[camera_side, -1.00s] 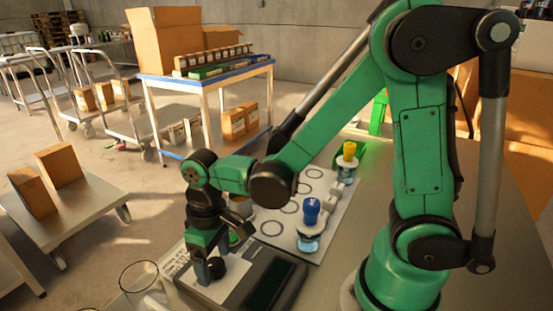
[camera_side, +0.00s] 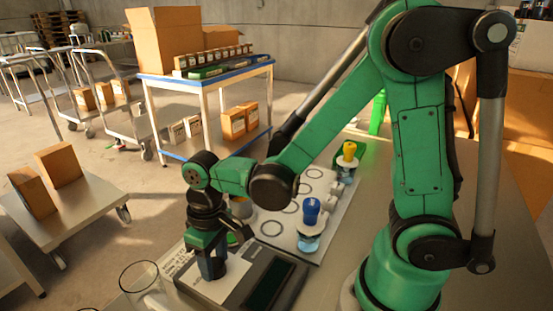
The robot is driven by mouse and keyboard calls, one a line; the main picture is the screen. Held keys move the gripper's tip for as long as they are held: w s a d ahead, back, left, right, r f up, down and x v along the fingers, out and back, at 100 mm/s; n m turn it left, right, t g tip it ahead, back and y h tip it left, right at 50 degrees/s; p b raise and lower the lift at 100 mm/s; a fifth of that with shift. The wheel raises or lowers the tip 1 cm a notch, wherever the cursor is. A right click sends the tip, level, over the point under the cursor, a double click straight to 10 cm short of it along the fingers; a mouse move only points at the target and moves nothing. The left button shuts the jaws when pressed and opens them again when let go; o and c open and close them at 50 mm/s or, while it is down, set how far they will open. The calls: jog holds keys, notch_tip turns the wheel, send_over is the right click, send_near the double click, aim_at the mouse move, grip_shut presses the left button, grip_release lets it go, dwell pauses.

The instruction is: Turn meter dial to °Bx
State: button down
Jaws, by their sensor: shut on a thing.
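The meter (camera_side: 268,283) is a grey box with a dark screen and a pale face plate (camera_side: 232,287), on the table at the bottom centre. My gripper (camera_side: 212,272) points down over the pale plate at the meter's left. Its jaws are shut on the dark dial, which they mostly hide. The °Bx mark and the dial's pointer cannot be made out.
A white board (camera_side: 291,222) with ring marks lies behind the meter. A clear glass (camera_side: 139,277) stands left of the meter. The table's right side is bare.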

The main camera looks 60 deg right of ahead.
aim_at(218, 262)
jog(key=m, duration=0.5)
jog(key=shift+m, duration=0.4)
jog(key=m, duration=0.5)
jog(key=shift+s, duration=0.1)
dwell(0.3)
jog(key=shift+c, duration=1.9)
grip_release()
jog(key=shift+r, duration=0.1)
jog(key=shift+s+d+r, duration=0.1)
jog(key=shift+d+r, duration=0.05)
jog(key=shift+r, duration=2.55)
